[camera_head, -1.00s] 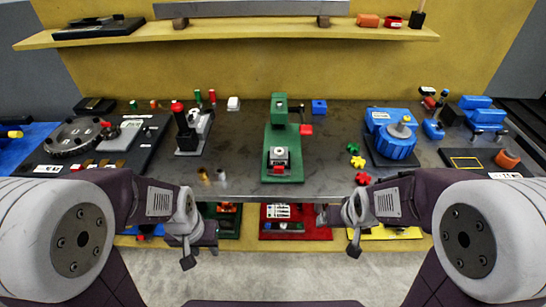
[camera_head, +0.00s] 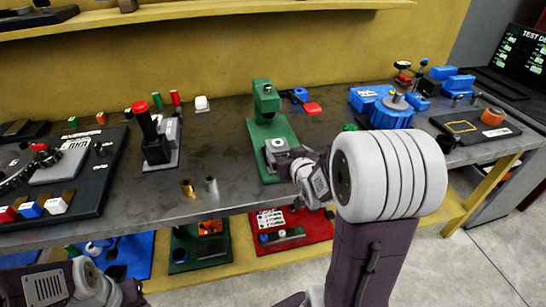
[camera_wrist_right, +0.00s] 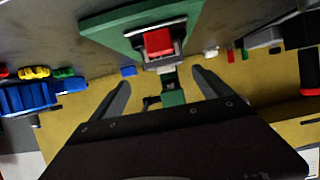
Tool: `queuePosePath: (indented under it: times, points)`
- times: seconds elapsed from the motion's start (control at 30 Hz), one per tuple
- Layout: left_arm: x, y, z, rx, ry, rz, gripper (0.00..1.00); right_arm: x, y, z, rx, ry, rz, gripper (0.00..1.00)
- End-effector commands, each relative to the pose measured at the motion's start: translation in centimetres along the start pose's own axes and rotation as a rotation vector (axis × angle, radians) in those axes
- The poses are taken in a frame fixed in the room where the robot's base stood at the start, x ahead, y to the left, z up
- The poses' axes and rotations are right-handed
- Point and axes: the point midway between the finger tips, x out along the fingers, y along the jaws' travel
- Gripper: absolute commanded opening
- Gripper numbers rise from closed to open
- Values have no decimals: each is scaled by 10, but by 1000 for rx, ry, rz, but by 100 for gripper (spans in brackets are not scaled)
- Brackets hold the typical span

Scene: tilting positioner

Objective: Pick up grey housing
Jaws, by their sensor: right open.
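A grey block with a round white top, which looks like the grey housing (camera_head: 278,147), sits on the base of the green press (camera_head: 266,106) in the head view. In the right wrist view the grey block (camera_wrist_right: 163,63) shows beyond my fingertips, next to a red block (camera_wrist_right: 158,41). My right gripper (camera_wrist_right: 162,90) is open and empty there, its two fingers spread. In the head view my right wrist is beside the press base and partly hides the block's right side. My left gripper (camera_head: 130,291) is low at the left, its jaws unclear.
A blue machine (camera_head: 390,108) stands to the right. Red, green and blue mats lie on the lower shelf.

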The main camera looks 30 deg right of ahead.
Motion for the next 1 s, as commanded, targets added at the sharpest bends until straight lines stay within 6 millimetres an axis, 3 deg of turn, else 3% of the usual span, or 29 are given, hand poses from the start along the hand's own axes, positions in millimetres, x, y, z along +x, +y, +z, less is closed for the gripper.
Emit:
queuePosePath:
  times: [0.2, 0.3, 0.5, 0.77, 1.0]
  points:
    - [-24, 0, -3, 0, 1, 0, 36, 17, -1, -4, 0, -6, -2, 89]
    - [-18, 0, -2, 0, 1, 0, 36, 33, -1, 0, -1, -3, -2, 89]
    - [-17, 0, -2, 0, 0, 0, 36, 42, -2, 0, -1, -2, -2, 89]
    - [-17, 0, -2, 0, 0, 0, 36, 85, -5, 3, -1, -2, -2, 89]
    - [-17, 0, -2, 0, 0, 0, 36, 90, -5, 2, -1, 0, -2, 89]
